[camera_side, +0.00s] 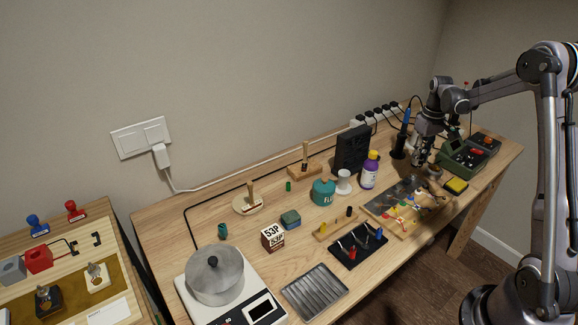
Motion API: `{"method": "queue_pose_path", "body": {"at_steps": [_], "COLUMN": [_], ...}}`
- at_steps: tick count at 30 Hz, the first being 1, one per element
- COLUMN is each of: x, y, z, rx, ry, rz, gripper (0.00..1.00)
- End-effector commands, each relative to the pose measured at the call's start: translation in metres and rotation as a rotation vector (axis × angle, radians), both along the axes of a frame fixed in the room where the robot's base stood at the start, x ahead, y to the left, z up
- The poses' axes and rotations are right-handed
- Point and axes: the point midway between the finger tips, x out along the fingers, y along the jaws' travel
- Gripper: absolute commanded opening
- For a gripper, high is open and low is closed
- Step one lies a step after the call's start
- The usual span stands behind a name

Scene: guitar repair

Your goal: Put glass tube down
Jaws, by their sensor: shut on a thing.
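My gripper (420,158) points down over the far right part of the wooden workbench, between the soldering-iron stand and the green toolbox. It is shut on the glass tube, which is too small and too clear against the dark fingers to make out its outline or tilt. Whether the tube touches the bench below cannot be told from this view.
A black holder with a blue-handled iron (399,147) stands left of my gripper. Bare wood (150,230) shows at left.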

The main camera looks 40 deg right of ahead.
Motion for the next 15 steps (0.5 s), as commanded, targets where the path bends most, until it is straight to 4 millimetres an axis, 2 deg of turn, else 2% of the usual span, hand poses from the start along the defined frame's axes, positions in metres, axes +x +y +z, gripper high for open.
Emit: {"method": "queue_pose_path", "body": {"at_steps": [1, 9, 15], "x": [0.011, 0.056, 0.076], "y": [0.006, 0.031, 0.041], "z": [-0.007, -0.038, -0.051], "rx": [0.0, 0.0, 0.0], "ry": [0.0, 0.0, 0.0], "rz": [0.004, 0.004, 0.0], "gripper": [0.07, 0.07, 0.07]}}
